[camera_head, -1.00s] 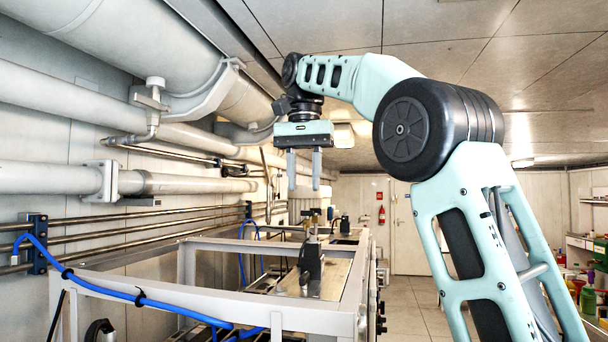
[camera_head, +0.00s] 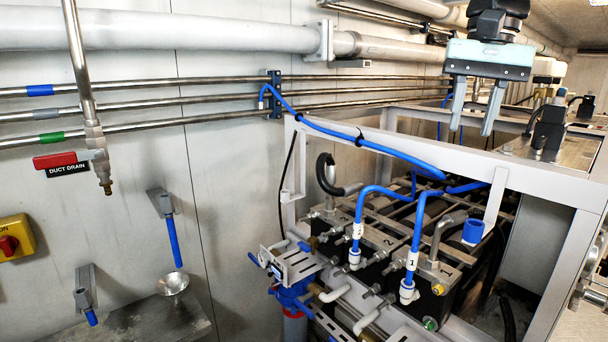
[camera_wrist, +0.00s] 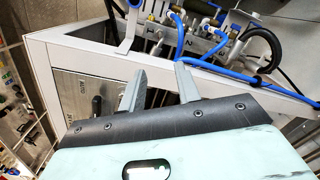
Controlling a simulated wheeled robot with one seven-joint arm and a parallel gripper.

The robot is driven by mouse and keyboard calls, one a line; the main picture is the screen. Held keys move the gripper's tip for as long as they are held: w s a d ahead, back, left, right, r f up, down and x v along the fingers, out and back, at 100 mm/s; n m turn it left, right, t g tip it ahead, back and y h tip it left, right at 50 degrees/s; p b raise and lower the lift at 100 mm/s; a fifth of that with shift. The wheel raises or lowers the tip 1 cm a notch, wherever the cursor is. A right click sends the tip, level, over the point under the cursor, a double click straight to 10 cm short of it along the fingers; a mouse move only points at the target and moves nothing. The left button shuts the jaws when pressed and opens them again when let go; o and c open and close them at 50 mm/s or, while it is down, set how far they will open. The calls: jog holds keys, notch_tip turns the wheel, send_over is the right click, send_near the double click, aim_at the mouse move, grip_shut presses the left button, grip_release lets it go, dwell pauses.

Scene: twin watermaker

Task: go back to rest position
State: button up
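My gripper (camera_head: 472,108) hangs at the upper right of the head view with its fingers pointing down. The two grey fingers are apart with nothing between them. It is in front of the far part of the grey frame of the watermaker (camera_head: 470,163), apart from it as far as I can tell. In the wrist view my gripper (camera_wrist: 158,82) also shows spread, empty fingers, with the white frame (camera_wrist: 95,55) and blue hoses (camera_wrist: 215,66) beyond them.
The frame holds numbered units with blue hoses (camera_head: 398,158). Pipes run along the left wall. A red-handled duct drain valve (camera_head: 55,160), a yellow switch box (camera_head: 15,238) and a metal funnel (camera_head: 173,284) are at left. A black fitting (camera_head: 549,130) stands on the panel at right.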

jog(key=s+a+f+n+b, duration=0.1)
jog(key=s+a+f+n, duration=0.1)
jog(key=s+a+f, duration=0.35)
jog(key=s+a+f+n+b, duration=0.1)
jog(key=s+a+f+n, duration=0.15)
jog(key=f, duration=0.55)
jog(key=s+a+f+n+b, duration=0.2)
jog(key=s+a+f, duration=0.2)
jog(key=f, duration=0.3)
jog(key=s+f+n+b, duration=0.2)
jog(key=s+f+n, duration=0.3)
jog(key=s+f, duration=0.8)
jog(key=shift+s+n, duration=0.2)
jog(key=shift+n, duration=0.15)
